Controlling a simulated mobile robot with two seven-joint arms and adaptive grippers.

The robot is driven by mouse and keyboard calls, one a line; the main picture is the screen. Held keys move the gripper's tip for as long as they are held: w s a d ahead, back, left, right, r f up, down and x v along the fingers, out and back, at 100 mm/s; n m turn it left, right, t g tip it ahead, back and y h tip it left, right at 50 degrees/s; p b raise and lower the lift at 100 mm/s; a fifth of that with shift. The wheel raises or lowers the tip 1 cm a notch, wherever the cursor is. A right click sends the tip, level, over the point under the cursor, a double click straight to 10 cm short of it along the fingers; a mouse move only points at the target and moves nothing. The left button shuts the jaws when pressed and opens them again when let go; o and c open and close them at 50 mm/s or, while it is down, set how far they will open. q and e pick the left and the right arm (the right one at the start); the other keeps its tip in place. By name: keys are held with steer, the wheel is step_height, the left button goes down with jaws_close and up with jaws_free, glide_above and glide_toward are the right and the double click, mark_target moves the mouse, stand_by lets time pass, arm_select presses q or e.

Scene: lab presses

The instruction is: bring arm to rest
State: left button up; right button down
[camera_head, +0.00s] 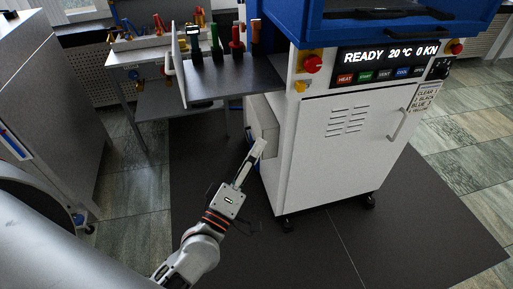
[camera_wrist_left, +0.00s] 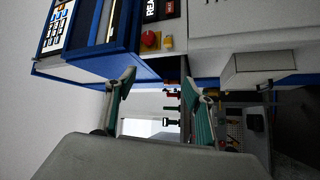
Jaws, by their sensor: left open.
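My left arm reaches in from the bottom of the head view. Its gripper (camera_head: 260,147) is beside the lower left side of the white press cabinet (camera_head: 340,150), below the side shelf. Whether it touches the cabinet cannot be told from the head view. In the left wrist view the two fingers of this gripper (camera_wrist_left: 160,100) stand apart with nothing between them. My right gripper is not in view.
The press panel (camera_head: 390,57) reads READY 20°C 0 KN. A grey side shelf (camera_head: 240,80) with several coloured-handled tools juts out above the gripper. A workbench (camera_head: 140,55) stands behind it. The dark floor mat (camera_head: 210,165) is clear left of the cabinet.

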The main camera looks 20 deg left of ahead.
arm_select(q)
steer(key=s+f+m+g, duration=0.3)
steer(key=s+f+m, duration=0.2)
steer(key=f, duration=0.4)
steer(key=s+f+m+g, duration=0.3)
steer(key=f+m, duration=0.3)
steer(key=f, duration=0.4)
steer(key=s+a+f+m+g, duration=0.1)
steer(key=s+f+m+g, duration=0.3)
steer(key=f, duration=0.6)
steer(key=s+m, duration=0.1)
steer(key=s, duration=0.1)
steer(key=shift+s+m, duration=0.3)
steer(key=shift+m, duration=0.1)
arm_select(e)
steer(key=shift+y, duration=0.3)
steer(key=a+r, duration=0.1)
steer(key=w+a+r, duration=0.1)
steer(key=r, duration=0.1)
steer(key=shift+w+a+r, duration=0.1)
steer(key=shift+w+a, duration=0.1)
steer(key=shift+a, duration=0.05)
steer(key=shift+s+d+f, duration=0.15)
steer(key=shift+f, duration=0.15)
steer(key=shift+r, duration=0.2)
